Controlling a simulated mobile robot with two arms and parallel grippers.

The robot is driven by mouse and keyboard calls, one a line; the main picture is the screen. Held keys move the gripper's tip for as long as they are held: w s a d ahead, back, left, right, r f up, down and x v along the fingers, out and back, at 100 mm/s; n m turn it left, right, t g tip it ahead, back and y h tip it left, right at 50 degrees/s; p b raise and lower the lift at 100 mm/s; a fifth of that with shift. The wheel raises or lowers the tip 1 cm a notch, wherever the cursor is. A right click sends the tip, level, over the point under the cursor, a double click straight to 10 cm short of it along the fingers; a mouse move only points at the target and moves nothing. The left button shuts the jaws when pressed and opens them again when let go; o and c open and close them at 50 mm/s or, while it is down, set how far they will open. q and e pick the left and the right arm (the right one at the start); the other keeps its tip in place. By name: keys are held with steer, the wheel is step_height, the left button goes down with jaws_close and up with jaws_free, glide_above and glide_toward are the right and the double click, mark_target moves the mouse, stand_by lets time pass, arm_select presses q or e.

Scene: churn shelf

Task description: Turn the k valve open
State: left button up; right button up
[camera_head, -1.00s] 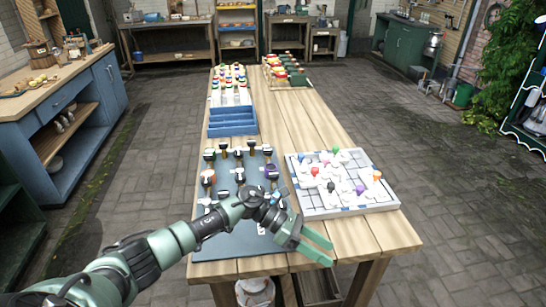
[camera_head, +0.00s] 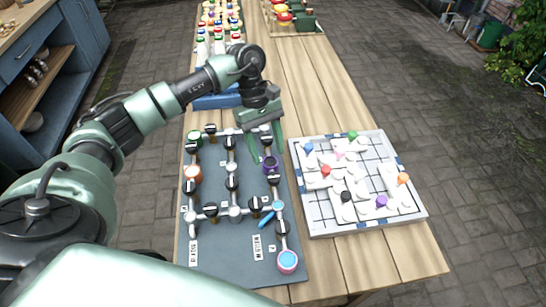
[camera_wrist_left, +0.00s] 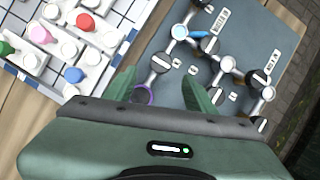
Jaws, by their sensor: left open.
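A dark valve board (camera_head: 230,262) carries a network of grey pipes with several black-handled valves and coloured ring fittings. Small letter tags sit beside the valves, too small to read, so I cannot tell which is k. One lever is blue (camera_head: 266,219), near a blue-topped joint; it also shows in the left wrist view (camera_wrist_left: 198,34). My left gripper (camera_head: 266,146) is open and empty, pointing down over the board's far right part. In the left wrist view, a purple ring (camera_wrist_left: 142,96) and a black-handled valve (camera_wrist_left: 160,62) lie around its fingertips. My right gripper is not seen.
A white grid tray (camera_head: 318,230) with coloured knobs stands right of the board. A blue stepped rack (camera_head: 218,101) and several coloured-cap bottles are behind my left arm. Bare wooden tabletop (camera_head: 315,90) lies beyond the tray.

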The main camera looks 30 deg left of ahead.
mark_target(274, 176)
arm_select(q)
steer(key=p+x, duration=0.1)
steer(key=x, duration=0.2)
steer(key=p+x, duration=0.1)
steer(key=x, duration=0.2)
steer(key=shift+s+d, duration=0.2)
steer(key=shift+s, duration=0.05)
steer(key=shift+d+f+p, duration=0.1)
steer(key=shift+f+p, duration=0.2)
steer(key=shift+f, duration=0.15)
jaws_close()
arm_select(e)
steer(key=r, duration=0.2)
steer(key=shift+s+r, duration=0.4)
